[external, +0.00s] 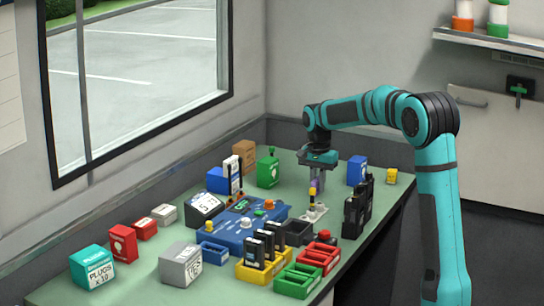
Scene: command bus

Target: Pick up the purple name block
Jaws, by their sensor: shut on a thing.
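My gripper (317,180) points straight down over the far right part of the green table. It is shut on a small purple block (315,186), of which only a little shows between the fingers. Just below the purple block is a yellow block (312,195) with dark parts under it, above a pale plate (315,212). I cannot tell whether the purple block touches the yellow one. Any lettering on the purple block is too small to read.
Black radios (355,213) stand close to the right of my gripper. A blue console (240,228) lies to the left. Yellow (279,265), red (322,257) and green (298,281) trays are in front.

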